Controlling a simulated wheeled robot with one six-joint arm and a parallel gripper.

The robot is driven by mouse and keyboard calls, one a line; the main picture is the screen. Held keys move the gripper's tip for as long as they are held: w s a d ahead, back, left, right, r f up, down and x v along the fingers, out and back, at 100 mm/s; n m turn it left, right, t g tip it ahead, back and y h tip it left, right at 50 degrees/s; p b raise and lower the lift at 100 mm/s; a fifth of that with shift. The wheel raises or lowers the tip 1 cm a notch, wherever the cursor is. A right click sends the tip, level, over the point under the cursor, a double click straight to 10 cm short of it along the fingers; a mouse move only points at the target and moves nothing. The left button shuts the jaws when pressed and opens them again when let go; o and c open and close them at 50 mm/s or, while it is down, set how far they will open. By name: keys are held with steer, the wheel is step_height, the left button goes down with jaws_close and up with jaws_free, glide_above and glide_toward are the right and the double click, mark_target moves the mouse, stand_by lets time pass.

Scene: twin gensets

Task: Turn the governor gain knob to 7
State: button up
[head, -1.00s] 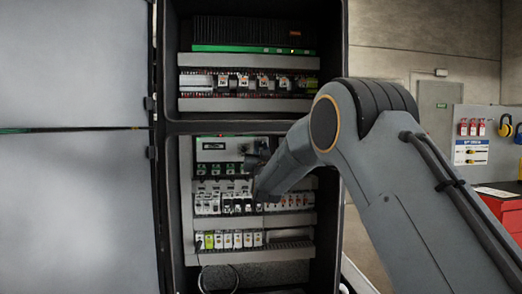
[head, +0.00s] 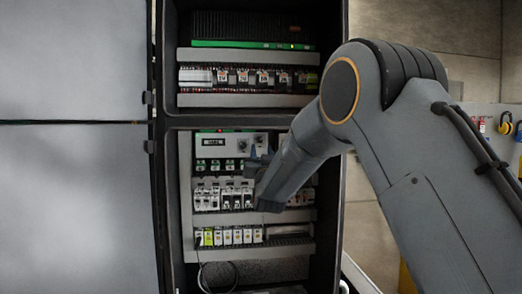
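A grey controller panel (head: 228,152) with a small dark display (head: 213,142) sits at the top of the lower open cabinet bay. A round dark knob (head: 243,144) is right of the display, and a second knob (head: 260,139) is farther right. Their labels and pointer settings are too small to read, so I cannot tell which is the governor gain knob. My gripper (head: 261,156) is just below the right knob, in front of the panel's lower right part. Its fingers are small and dark, and their gap is unclear. My arm hides the panel's right end.
Rows of breakers (head: 222,196) and terminal blocks (head: 228,237) fill the bay below the panel. The cabinet's dark frame (head: 328,200) stands close to the right, behind my arm. A grey door (head: 75,190) is at left. A black cable (head: 205,275) hangs at the bottom.

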steer(key=shift+v, duration=0.9)
steer(key=s+d+f+g+h, duration=0.1)
steer(key=s+d+f+g, duration=0.6)
steer(key=f, duration=0.5)
steer(key=s+d+f+g+h, duration=0.1)
steer(key=s+d+f+g, duration=0.4)
steer(key=s+d+f, duration=0.6)
steer(key=s+d+f+g, duration=0.2)
steer(key=s+f+g, duration=0.1)
steer(key=s, duration=0.7)
steer(key=s+d+f+g+h+p, duration=0.1)
steer(key=s+d+f+g, duration=0.2)
steer(key=s, duration=0.7)
steer(key=s+d+f+g, duration=0.2)
steer(key=s+f+g, duration=0.2)
steer(key=s, duration=0.7)
steer(key=shift+d+f+h+p, duration=0.3)
steer(key=shift+d+f+p, duration=0.05)
steer(key=shift+f, duration=0.25)
